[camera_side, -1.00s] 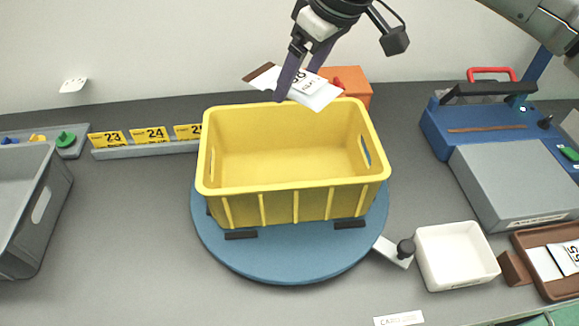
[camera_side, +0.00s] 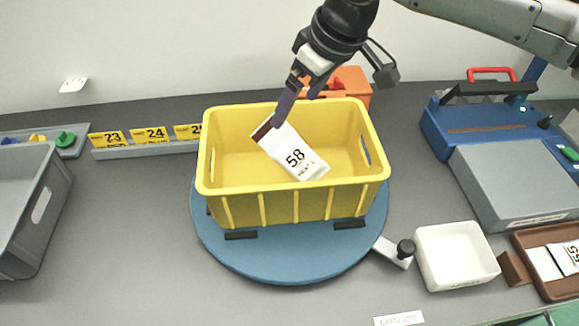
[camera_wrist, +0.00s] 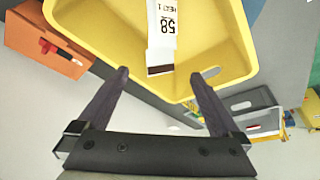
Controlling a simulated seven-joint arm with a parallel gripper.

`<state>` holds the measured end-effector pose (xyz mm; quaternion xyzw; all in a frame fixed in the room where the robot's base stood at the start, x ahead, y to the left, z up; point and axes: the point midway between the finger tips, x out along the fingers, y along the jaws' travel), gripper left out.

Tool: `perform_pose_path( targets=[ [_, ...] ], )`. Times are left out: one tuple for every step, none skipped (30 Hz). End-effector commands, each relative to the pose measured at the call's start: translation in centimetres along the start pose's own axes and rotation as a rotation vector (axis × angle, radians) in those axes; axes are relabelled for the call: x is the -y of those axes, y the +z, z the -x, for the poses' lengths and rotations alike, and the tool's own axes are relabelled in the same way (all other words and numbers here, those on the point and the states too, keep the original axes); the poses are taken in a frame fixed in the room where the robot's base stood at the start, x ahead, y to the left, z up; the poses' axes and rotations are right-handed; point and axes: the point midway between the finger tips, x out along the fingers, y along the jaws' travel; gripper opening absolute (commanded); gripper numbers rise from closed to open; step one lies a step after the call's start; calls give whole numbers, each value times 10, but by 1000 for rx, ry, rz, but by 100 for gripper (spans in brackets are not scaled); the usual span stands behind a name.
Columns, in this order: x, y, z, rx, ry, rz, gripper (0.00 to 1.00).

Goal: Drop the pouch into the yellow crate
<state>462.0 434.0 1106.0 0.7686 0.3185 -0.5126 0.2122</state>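The white pouch (camera_side: 293,152), printed with 58 and with a brown band at one end, shows over the inside of the yellow crate (camera_side: 296,196). It is tilted, its brown end up towards my gripper (camera_side: 297,107). I cannot tell whether it is in the air or touching the crate floor. My gripper is above the crate's back rim. In the wrist view the fingers are wide apart, with the pouch (camera_wrist: 161,32) beyond their tips and a gap on each side of it. The crate (camera_wrist: 100,45) also shows there.
The crate stands on a round blue turntable (camera_side: 290,268). An orange box (camera_side: 352,90) is behind it. A white tray (camera_side: 455,256) and a brown tray (camera_side: 520,245) with pouches are at right, a grey bin (camera_side: 50,215) at left. Grey table is free at front left.

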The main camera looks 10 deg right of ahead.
Motion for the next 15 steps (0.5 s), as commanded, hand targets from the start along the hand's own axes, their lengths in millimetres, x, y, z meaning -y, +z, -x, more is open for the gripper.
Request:
perform_pose_path(
  targets=[
    [0,0,0,0,0,0,100],
    [0,0,0,0,0,0,100],
    [0,0,-1,2,0,0,100],
    [0,0,0,2,0,0,100],
    [0,0,0,2,0,0,100],
    [0,0,1,1,0,0,100],
    [0,0,3,1,0,0,100],
    [0,0,6,1,0,0,100],
    [0,0,10,0,0,0,100],
    [0,0,13,-1,0,0,100],
    [0,0,18,-1,0,0,100],
    [0,0,25,-2,0,0,100],
    [0,-1,32,-3,0,0,100],
    [0,-1,38,-4,0,0,100],
    [0,-1,46,-4,0,0,100]
  ],
)
